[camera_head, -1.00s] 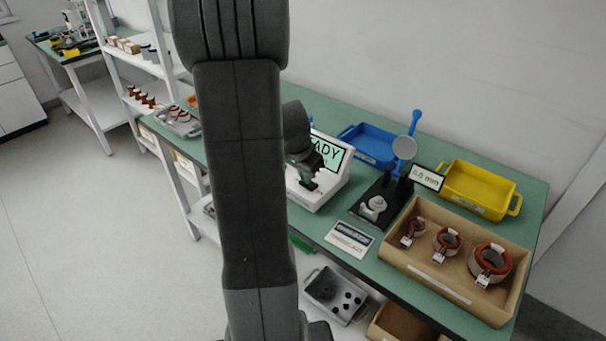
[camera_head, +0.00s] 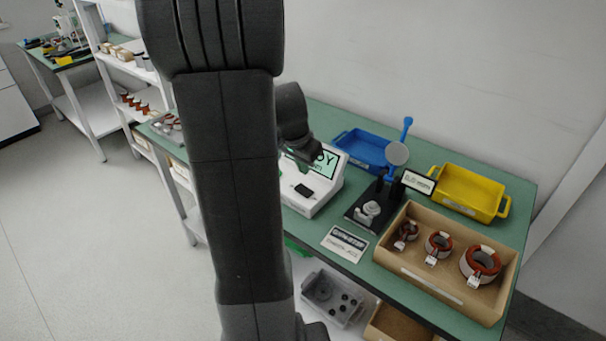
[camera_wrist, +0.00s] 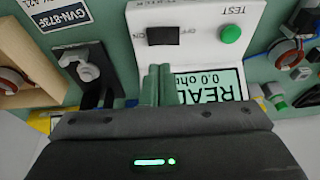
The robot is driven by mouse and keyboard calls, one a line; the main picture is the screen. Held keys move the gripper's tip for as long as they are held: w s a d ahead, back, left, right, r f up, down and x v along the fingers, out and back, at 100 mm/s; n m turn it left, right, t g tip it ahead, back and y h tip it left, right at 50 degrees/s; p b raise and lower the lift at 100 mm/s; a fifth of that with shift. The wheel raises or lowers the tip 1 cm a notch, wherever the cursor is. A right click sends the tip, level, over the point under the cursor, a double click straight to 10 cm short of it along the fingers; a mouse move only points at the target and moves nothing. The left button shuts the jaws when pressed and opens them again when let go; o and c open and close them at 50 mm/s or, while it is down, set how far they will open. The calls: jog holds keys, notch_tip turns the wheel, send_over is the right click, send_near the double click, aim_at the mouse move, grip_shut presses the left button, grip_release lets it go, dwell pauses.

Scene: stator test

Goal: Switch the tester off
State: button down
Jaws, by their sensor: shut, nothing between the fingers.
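The tester (camera_head: 312,204) is a white box with a sloped lit display (camera_head: 326,163) on the green bench. Its black rocker switch (camera_wrist: 163,36) lies between the labels ON and OFF in the wrist view, and shows in the head view (camera_head: 304,190). Which side is pressed is not clear. A green TEST button (camera_wrist: 230,33) sits beside it. The display reads READY and 0.0 ohm in the wrist view (camera_wrist: 226,86). My gripper (camera_wrist: 157,72) is shut and empty. Its green fingers appear between switch and display, apart from the switch. My arm hides part of the tester in the head view.
A black fixture (camera_head: 368,208) stands right of the tester, with a label plate (camera_head: 344,243) in front. A cardboard box (camera_head: 425,280) of stators, a blue tray (camera_head: 362,151) and a yellow tray (camera_head: 469,193) occupy the bench's right side.

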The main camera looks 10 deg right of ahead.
jog(key=v, duration=0.6)
jog(key=shift+r, duration=0.25)
jog(key=shift+a, duration=0.1)
jog(key=shift+w+a+r, duration=0.15)
jog(key=shift+w+a, duration=0.25)
jog(key=shift+a, duration=0.1)
send_near(300, 188)
jog(key=x, duration=0.5)
jog(key=shift+w+d, duration=0.1)
jog(key=shift+d, duration=0.2)
jog(key=shift+w+f, duration=0.1)
jog(key=shift+f, duration=0.65)
